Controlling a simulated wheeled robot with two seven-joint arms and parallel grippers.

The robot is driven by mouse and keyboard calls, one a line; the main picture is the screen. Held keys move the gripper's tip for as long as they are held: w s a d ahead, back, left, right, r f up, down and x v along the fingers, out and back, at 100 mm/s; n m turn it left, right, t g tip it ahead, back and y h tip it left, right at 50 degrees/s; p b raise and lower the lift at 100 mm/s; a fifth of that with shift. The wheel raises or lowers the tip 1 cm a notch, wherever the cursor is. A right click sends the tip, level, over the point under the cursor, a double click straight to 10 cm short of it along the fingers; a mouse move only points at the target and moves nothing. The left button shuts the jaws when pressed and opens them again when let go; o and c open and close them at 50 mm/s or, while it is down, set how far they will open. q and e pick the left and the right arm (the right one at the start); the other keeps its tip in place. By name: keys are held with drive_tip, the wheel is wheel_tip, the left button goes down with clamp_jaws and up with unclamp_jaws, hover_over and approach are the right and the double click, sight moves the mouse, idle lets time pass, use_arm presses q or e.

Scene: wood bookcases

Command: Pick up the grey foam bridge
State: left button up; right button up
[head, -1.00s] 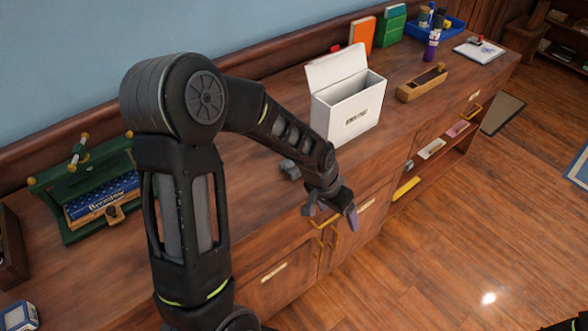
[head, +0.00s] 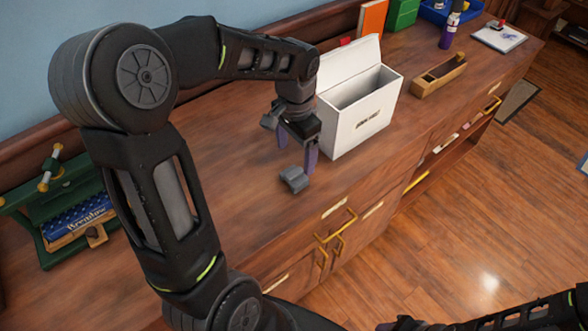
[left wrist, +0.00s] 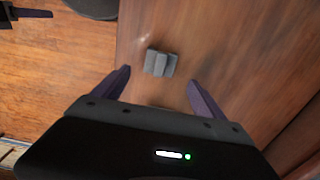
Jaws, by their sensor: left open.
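The grey foam bridge (head: 294,179) lies on the wooden cabinet top, in front of the white box. It also shows in the left wrist view (left wrist: 160,63), ahead of the fingers and roughly between their lines. My left gripper (head: 296,155) points down just above and behind the bridge in the head view. Its two purple fingers are apart and empty; in the left wrist view they (left wrist: 158,88) stand on either side with the bridge beyond the tips. Part of my right arm shows at the lower right of the head view, its fingertips not clearly visible.
A white open-lidded box (head: 360,105) stands close to the right of my left gripper. A wooden tray (head: 438,75) and a purple bottle (head: 449,32) stand farther right. A green stand with a blue box (head: 78,215) is at left. The top around the bridge is clear.

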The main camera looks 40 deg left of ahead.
sight(294, 172)
use_arm(q)
drive_tip(key=shift+f, duration=1.35)
drive_tip(key=shift+s+f+p, duration=0.2)
drive_tip(key=shift+f+p, duration=0.35)
drive_tip(key=shift+f, duration=2.05)
drive_tip(key=shift+c, duration=0.5)
drive_tip(key=c, duration=1.3)
drive_tip(key=shift+r, duration=0.15)
wheel_tip(294, 172, up, 10)
drive_tip(key=shift+f+b, duration=0.1)
drive_tip(key=shift+b, duration=0.25)
